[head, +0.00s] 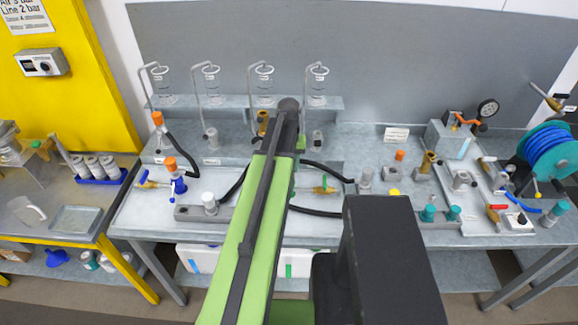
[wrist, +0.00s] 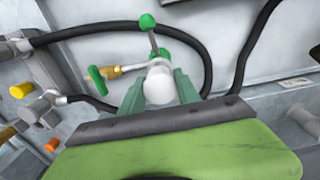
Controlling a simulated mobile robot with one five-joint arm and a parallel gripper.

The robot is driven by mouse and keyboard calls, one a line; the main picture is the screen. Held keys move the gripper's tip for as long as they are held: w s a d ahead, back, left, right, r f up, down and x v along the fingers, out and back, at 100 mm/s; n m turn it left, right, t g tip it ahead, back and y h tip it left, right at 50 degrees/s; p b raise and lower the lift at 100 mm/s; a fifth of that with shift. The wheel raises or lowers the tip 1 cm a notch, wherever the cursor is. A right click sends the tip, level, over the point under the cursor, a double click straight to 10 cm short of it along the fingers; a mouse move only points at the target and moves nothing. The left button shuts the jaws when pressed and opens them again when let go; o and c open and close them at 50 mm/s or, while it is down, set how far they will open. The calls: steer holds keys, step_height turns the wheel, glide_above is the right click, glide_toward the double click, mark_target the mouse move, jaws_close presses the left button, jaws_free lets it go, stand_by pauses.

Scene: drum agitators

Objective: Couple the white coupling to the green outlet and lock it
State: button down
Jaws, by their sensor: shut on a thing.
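The white coupling (wrist: 160,86) is between the two green fingers of my gripper (wrist: 163,90) in the wrist view, and the fingers are shut on it. The green outlet, with a green handle (wrist: 97,79) on a brass stem, lies just beyond the coupling. A lever with a green ball (wrist: 147,22) rises behind the coupling. The coupling overlaps the outlet's end in this view; I cannot tell whether they are joined or locked.
Black hoses (wrist: 205,50) loop around the outlet. A grey block with a white-topped fitting (head: 209,202) stands left of my arm. An orange-handled fitting (head: 171,165) is further left. An orange-topped post (head: 399,155) and teal fittings (head: 428,212) are at the right.

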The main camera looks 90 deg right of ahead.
steer(key=c, duration=0.8)
jaws_free()
steer(key=shift+c, duration=0.4)
step_height(320, 180, up, 10)
steer(key=p, duration=1)
steer(key=shift+r, duration=0.15)
steer(key=shift+w+f, duration=0.1)
steer(key=shift+f, duration=0.1)
